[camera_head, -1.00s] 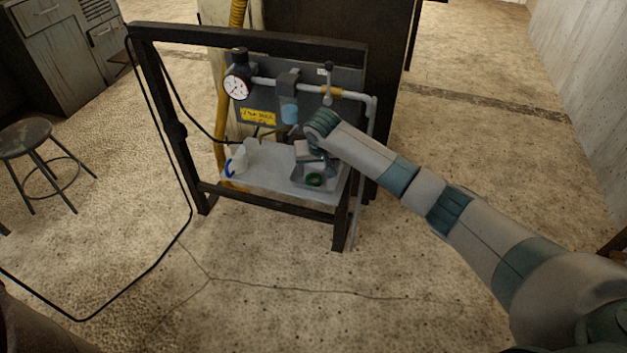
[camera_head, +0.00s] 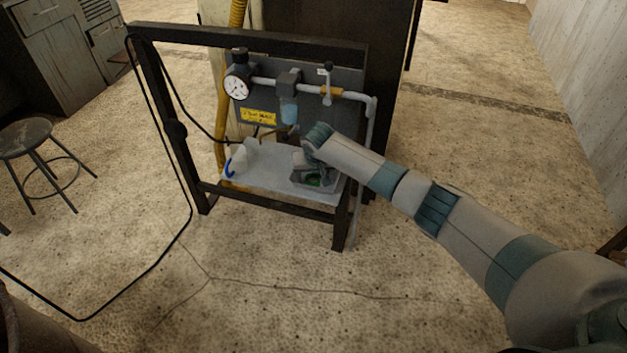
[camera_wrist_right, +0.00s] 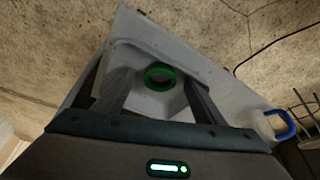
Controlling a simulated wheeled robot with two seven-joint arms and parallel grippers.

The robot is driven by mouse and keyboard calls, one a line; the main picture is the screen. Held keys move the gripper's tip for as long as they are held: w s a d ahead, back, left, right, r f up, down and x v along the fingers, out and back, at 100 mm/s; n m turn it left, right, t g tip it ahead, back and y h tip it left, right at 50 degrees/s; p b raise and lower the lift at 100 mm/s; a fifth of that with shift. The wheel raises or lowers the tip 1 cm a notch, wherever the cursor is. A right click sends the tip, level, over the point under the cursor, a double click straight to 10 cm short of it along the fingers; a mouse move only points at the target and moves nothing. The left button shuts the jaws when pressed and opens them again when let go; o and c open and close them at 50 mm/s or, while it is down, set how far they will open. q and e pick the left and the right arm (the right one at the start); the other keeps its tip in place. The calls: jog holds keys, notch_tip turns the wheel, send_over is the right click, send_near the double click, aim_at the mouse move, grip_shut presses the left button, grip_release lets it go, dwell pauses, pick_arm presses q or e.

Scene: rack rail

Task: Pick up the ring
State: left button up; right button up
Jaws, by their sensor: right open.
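The green ring (camera_head: 314,182) lies in a small grey tray (camera_head: 297,183) at the right end of the rack's shelf, partly covered by my gripper in the head view. In the right wrist view the ring (camera_wrist_right: 159,77) shows whole, between and beyond the two fingers. My right gripper (camera_wrist_right: 157,82) is open and empty, pointing down over the tray. In the head view my right gripper (camera_head: 312,169) is small and partly hidden by my wrist. My left gripper is not in view.
A dark frame (camera_head: 270,205) surrounds the shelf; a stool (camera_head: 27,137) stands left.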

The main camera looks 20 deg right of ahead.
dwell(0.3)
jog(key=c, duration=1.2)
jog(key=shift+o, duration=0.2)
jog(key=shift+r, duration=0.15)
jog(key=shift+r, duration=0.6)
notch_tip(320, 180, up, 2)
jog(key=shift+r, duration=0.25)
jog(key=s+d+r, duration=0.7)
jog(key=d, duration=0.2)
jog(key=shift+b, duration=0.3)
jog(key=shift+s, duration=0.1)
